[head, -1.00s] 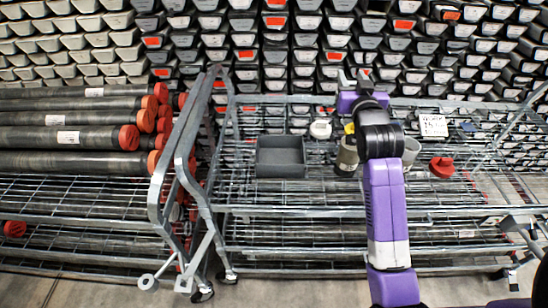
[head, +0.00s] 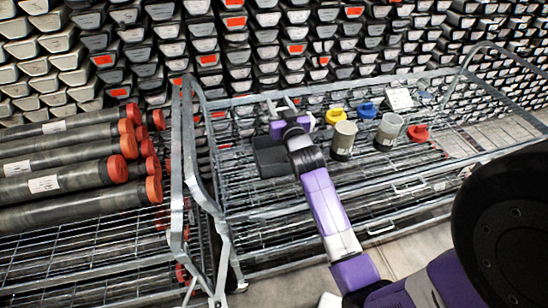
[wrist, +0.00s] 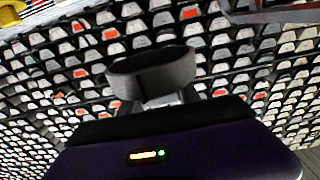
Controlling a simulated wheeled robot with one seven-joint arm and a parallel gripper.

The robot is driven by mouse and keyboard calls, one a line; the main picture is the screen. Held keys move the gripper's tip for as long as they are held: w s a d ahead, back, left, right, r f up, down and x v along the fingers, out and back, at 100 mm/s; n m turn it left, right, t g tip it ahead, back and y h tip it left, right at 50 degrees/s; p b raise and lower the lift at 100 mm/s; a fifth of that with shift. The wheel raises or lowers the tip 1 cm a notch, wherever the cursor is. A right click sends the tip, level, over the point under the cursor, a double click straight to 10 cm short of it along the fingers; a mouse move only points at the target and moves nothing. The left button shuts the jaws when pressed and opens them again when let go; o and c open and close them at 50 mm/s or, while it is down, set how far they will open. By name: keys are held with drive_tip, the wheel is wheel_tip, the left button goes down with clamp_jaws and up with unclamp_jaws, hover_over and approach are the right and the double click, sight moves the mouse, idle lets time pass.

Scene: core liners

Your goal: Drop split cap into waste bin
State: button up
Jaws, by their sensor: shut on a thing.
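My gripper (head: 281,105) is shut on a dark round cap (wrist: 152,78), held between the fingers in the wrist view. In the head view the cap is too dark to pick out against the background. The waste bin appears to be the dark grey open tray (head: 266,160) on the wire cart. My forearm covers part of it. In the picture the gripper shows just past the tray's far side, raised above the cart; its exact height cannot be told.
To the right on the cart stand two grey cylinders (head: 344,140) (head: 388,131), a yellow cap (head: 335,116), a blue cap (head: 367,110), a red cap (head: 418,133) and a white card (head: 398,98). Metal cart rails (head: 178,190) rise at left, beside red-capped tubes (head: 75,178).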

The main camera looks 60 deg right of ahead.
wheel_tip(320, 180, down, 6)
drive_tip(key=b, duration=0.4)
drive_tip(key=shift+r, duration=0.1)
drive_tip(key=o, duration=1.4)
drive_tip(key=b+v, duration=0.1)
drive_tip(key=v, duration=0.6)
drive_tip(key=shift+s+a+b, duration=0.25)
drive_tip(key=shift+a+b, duration=0.05)
drive_tip(key=shift+b, duration=0.1)
